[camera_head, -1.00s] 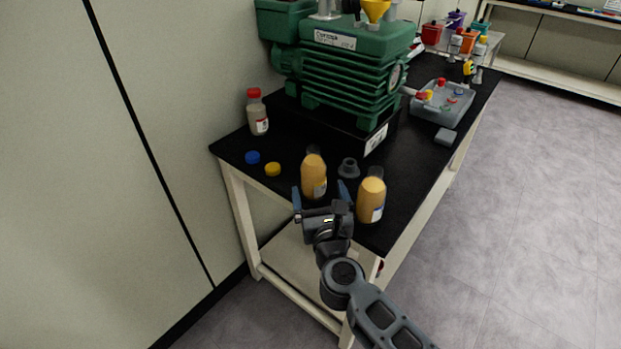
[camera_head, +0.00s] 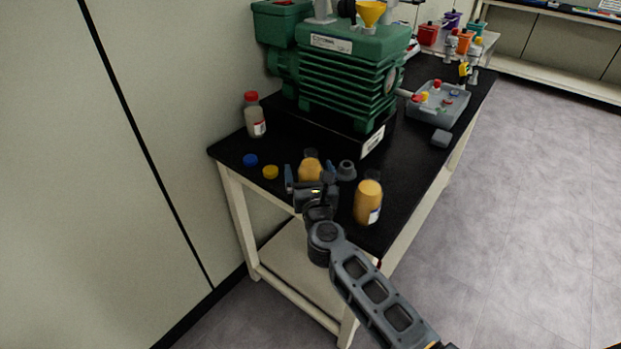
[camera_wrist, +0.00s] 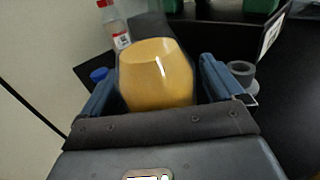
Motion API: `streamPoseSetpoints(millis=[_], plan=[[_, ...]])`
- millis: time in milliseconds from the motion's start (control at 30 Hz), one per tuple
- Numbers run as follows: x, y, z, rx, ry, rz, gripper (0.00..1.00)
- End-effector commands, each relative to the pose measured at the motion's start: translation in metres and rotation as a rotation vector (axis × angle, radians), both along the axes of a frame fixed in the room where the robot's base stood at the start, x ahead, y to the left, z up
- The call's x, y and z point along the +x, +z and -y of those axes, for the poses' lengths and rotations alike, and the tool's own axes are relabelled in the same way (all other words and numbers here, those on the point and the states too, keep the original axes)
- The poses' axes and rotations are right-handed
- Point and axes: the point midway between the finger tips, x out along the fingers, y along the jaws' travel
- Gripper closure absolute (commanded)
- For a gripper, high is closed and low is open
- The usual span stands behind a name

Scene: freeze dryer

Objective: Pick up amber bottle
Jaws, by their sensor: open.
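One amber bottle (camera_head: 310,170) stands on the black tabletop near its front left edge, its lower part hidden by my gripper in the head view. My gripper (camera_head: 308,178) is open, with one blue finger on each side of this bottle. In the wrist view the bottle (camera_wrist: 157,78) fills the space between the two fingers (camera_wrist: 160,88), with dark gaps hard to judge on either side. A second amber bottle (camera_head: 368,201) stands upright to the right, nearer the table's front corner, apart from my gripper.
A grey stopper-like part (camera_head: 346,171) sits just right of the gripper. Blue (camera_head: 250,160) and yellow (camera_head: 270,172) caps lie to the left. A red-capped bottle (camera_head: 254,118) and a green pump (camera_head: 345,75) stand behind. A grey tray (camera_head: 437,104) is at the right.

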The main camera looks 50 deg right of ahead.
Motion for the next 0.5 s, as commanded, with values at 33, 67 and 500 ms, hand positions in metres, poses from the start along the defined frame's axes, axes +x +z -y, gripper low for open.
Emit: streamPoseSetpoints(millis=[33,67,500], plan=[[-0.0001,0.0,-0.0001,0.0,0.0,0.0,0.05],[-0.0002,0.0,-0.0001,0.0,0.0,0.0,0.07],[-0.0002,0.0,-0.0003,0.0,0.0,0.0,0.49]])
